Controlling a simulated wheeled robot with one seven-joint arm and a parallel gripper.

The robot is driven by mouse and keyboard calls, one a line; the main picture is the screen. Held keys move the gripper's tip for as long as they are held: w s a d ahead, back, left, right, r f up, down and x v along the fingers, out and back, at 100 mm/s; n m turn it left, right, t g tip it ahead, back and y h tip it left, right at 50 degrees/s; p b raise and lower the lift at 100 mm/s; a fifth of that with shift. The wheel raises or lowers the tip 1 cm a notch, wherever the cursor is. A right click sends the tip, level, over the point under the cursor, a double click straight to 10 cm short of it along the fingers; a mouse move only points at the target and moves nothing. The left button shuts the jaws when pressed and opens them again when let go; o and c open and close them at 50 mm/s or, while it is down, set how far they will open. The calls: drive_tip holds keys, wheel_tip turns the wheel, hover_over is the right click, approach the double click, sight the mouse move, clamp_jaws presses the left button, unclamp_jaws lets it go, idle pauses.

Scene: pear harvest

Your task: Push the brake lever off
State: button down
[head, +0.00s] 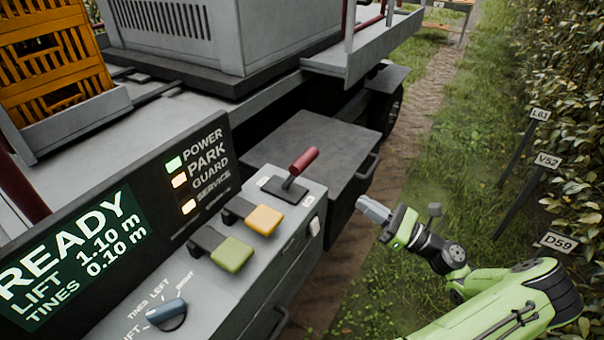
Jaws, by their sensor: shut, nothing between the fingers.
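The brake lever (301,163) has a red grip on a thin metal stem. It rises from a dark slot plate on top of the grey control console (262,285) and leans to the upper right. My gripper (361,203) is shut and empty, to the right of the lever and apart from it, beyond the console's edge. The display (78,254) reads READY, with lift 1.10 m and tines 0.10 m.
A yellow button (264,220) and a green button (232,254) with dark flaps sit near the lever. A blue-grey knob (166,315) is at the front. A dark box (308,150) stands behind the console. Grass and row signs (547,160) lie to the right.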

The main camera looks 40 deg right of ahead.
drive_tip(key=shift+d, duration=0.1)
approach(295, 174)
drive_tip(key=w+d+r, duration=0.1)
drive_tip(key=w+d, duration=0.1)
drive_tip(key=w, duration=0.5)
drive_tip(key=shift+w+d+r, duration=0.1)
